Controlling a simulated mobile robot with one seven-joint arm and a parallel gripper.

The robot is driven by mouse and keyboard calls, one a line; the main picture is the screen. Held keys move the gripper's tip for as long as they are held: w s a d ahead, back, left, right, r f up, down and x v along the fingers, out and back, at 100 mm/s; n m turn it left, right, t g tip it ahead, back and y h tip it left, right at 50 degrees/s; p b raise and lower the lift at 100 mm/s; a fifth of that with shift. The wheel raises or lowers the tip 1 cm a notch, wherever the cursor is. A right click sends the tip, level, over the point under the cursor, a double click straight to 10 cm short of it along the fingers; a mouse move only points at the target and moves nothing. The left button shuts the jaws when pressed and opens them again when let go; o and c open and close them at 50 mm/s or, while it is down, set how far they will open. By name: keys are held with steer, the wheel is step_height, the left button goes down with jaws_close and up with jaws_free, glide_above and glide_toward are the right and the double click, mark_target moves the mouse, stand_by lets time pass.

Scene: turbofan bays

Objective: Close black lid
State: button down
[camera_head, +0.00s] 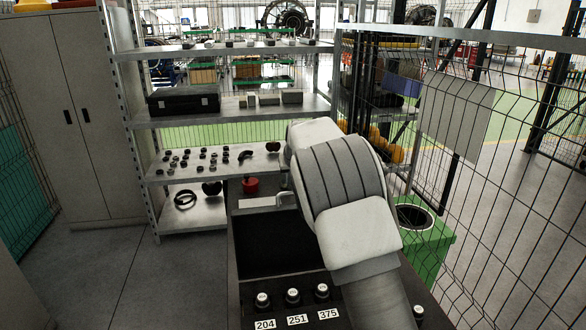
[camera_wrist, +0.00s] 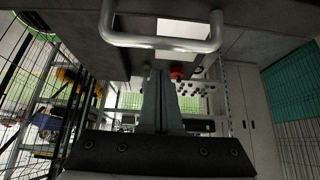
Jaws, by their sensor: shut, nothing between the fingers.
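A black workstation (camera_head: 235,290) stands in front of me, with a dark rectangular area (camera_head: 268,245) whose depth I cannot tell. I cannot clearly tell the black lid apart from the workstation in the head view. In the wrist view a pale grey bar handle (camera_wrist: 160,41) spans the top, mounted on a dark surface (camera_wrist: 250,38). A pale bent piece, perhaps this handle, shows beside my arm in the head view (camera_head: 287,199). My gripper (camera_wrist: 163,75) is shut and empty, its fingertips just below the handle in the picture, with no visible grip on it. My arm hides the gripper in the head view.
Knobs (camera_head: 293,296) labelled 204, 251 and 375 sit at the workstation's near edge. A red part (camera_head: 250,185) is at its far end. Metal shelving (camera_head: 230,118) stands behind, a green bin (camera_head: 430,245) and wire fence (camera_head: 500,210) at right. Floor is clear at left.

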steer(key=shift+s+d+p, duration=0.15)
steer(key=shift+s+d, duration=0.05)
steer(key=shift+s, duration=0.75)
steer(key=shift+s+d+p, duration=0.15)
steer(key=shift+s, duration=0.75)
steer(key=shift+s+f+b, duration=0.1)
steer(key=shift+b, duration=0.2)
